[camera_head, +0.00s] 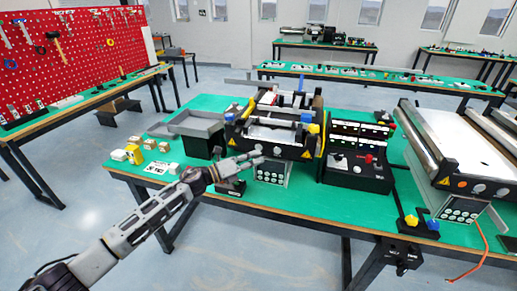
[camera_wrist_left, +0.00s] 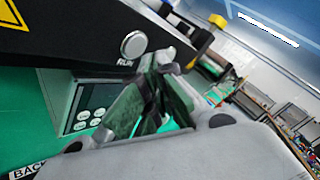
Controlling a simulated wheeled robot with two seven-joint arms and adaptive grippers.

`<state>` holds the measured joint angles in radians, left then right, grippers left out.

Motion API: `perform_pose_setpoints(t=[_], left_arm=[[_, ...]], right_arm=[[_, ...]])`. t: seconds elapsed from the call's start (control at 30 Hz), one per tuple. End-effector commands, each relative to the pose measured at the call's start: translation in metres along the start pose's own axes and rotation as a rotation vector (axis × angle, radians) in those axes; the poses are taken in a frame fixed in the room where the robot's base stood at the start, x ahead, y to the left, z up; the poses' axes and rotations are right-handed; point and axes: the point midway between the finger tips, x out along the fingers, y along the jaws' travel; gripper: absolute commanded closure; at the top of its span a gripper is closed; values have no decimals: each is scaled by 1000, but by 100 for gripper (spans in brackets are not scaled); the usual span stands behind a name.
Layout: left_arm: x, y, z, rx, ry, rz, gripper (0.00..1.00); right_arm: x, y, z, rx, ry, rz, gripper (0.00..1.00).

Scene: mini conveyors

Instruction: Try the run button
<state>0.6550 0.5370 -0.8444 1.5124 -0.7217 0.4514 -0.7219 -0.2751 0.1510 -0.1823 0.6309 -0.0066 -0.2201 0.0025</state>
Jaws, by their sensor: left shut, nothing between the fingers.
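The run button (camera_wrist_left: 134,45) is a round, pale grey button with the label RUN under it. It sits on the black side face of the mini conveyor (camera_wrist_left: 60,28) in the left wrist view. In the head view the mini conveyor (camera_head: 278,133) stands mid-table, and my left gripper (camera_head: 254,158) is at its front side. In the wrist view the fingertips of my left gripper (camera_wrist_left: 160,72) are together, empty, a little to the right of and below the button. I cannot tell whether they touch the conveyor. My right gripper is in neither view.
A control panel with several round keys (camera_head: 272,172) hangs under the conveyor front. A black control box (camera_head: 358,170) with a red knob stands to its right. A grey tray (camera_head: 196,124) and small boxes (camera_head: 134,154) are at left. A larger conveyor (camera_head: 470,145) stands at right.

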Motion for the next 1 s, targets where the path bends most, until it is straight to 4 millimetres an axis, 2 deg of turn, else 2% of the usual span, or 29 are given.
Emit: perform_pose_setpoints(t=[0.7, 1.0], left_arm=[[-29, -21, -21, -1, 1, 0, 100], [-34, -25, -25, 0, 0, 0, 100]], right_arm=[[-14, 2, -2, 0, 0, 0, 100], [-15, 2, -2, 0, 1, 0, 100]])
